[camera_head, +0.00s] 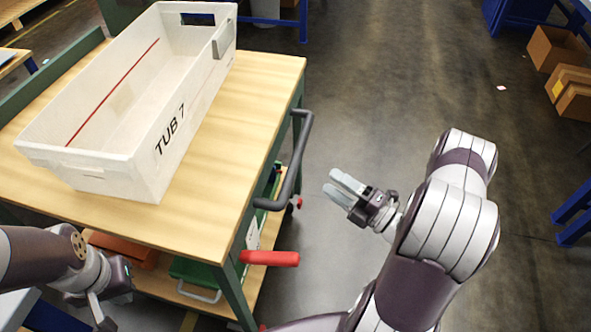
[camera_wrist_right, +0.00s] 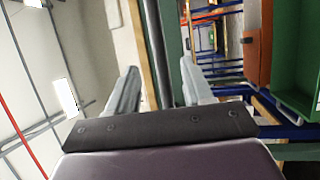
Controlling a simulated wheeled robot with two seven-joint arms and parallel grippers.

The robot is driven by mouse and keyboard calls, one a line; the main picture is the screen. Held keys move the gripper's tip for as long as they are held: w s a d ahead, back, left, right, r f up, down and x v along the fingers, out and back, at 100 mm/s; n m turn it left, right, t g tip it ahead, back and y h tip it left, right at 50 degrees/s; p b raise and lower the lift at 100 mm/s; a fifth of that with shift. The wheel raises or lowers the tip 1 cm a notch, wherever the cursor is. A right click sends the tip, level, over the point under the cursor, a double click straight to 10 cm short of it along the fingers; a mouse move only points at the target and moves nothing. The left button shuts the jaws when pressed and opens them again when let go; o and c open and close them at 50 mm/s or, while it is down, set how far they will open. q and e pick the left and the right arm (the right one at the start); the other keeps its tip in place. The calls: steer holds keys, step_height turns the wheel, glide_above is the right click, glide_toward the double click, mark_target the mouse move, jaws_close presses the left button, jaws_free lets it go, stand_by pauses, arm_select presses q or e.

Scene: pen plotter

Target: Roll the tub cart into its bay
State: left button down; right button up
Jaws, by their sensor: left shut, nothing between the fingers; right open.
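The tub cart has a wooden top (camera_head: 225,130) on a green frame, in the left half of the head view. A white tub (camera_head: 150,172) marked "TUB 7" stands on it. A dark handle (camera_head: 296,160) sticks out from the cart's right side, with a red lever (camera_head: 270,258) below it. My right gripper (camera_head: 340,184) is open and empty, right of the handle and apart from it. In the right wrist view a dark bar, probably the handle (camera_wrist_right: 157,45), shows beyond and between the open fingers (camera_wrist_right: 158,90). My left gripper (camera_head: 98,310) is shut and empty by the cart's near left corner.
A green bin (camera_head: 195,270) and an orange bin (camera_head: 125,250) sit on the cart's lower shelf. Cardboard boxes (camera_head: 560,70) and blue frames (camera_head: 574,212) stand at the right. Open grey floor (camera_head: 380,90) lies right of the cart. The bay cannot be made out.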

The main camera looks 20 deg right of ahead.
mark_target(296, 156)
steer(key=x, duration=1.2)
steer(key=shift+r, duration=0.15)
jaws_close()
